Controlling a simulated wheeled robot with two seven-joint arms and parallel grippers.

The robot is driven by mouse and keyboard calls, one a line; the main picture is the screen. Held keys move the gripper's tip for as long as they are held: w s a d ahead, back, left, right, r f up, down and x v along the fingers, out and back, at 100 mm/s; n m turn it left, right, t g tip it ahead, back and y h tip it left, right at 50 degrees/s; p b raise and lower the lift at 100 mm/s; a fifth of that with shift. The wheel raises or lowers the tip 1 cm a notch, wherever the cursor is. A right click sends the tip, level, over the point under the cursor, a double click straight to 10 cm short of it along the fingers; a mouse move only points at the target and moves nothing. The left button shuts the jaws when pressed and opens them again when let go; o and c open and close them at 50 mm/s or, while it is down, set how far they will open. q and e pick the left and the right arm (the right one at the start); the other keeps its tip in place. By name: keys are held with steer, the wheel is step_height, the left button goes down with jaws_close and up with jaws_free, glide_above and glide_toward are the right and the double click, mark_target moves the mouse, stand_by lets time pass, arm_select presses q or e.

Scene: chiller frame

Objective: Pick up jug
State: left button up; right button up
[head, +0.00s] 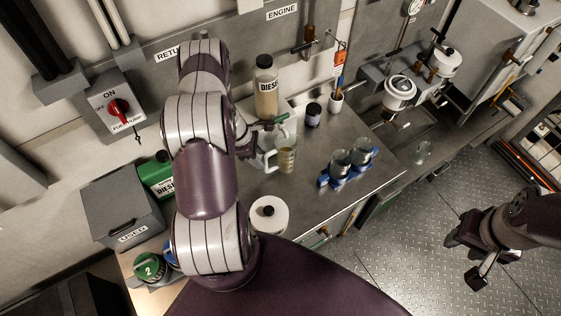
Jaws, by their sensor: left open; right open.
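A clear jug (287,158) with a pale handle on its left side stands upright on the steel bench. My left arm comes down through the middle of the view. My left gripper (263,139) is open just left of the jug, close to its handle; the arm partly hides it, and I cannot tell whether it touches the handle. My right gripper (472,257) is open and empty over the floor at the right, far from the jug.
A white roll (269,214) is in front. A grey USED bin (122,210) stands left. Bare bench (365,190) lies at the right.

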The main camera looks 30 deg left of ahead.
mark_target(266, 163)
arm_select(q)
steer(key=b+x, duration=0.3)
steer(key=x, duration=0.2)
steer(key=shift+a+f, duration=0.1)
steer(key=shift+f, duration=0.1)
steer(key=shift+w+f, duration=0.15)
steer(key=shift+f, duration=0.05)
steer(key=shift+r, duration=0.2)
jaws_close()
steer(key=shift+r, duration=0.15)
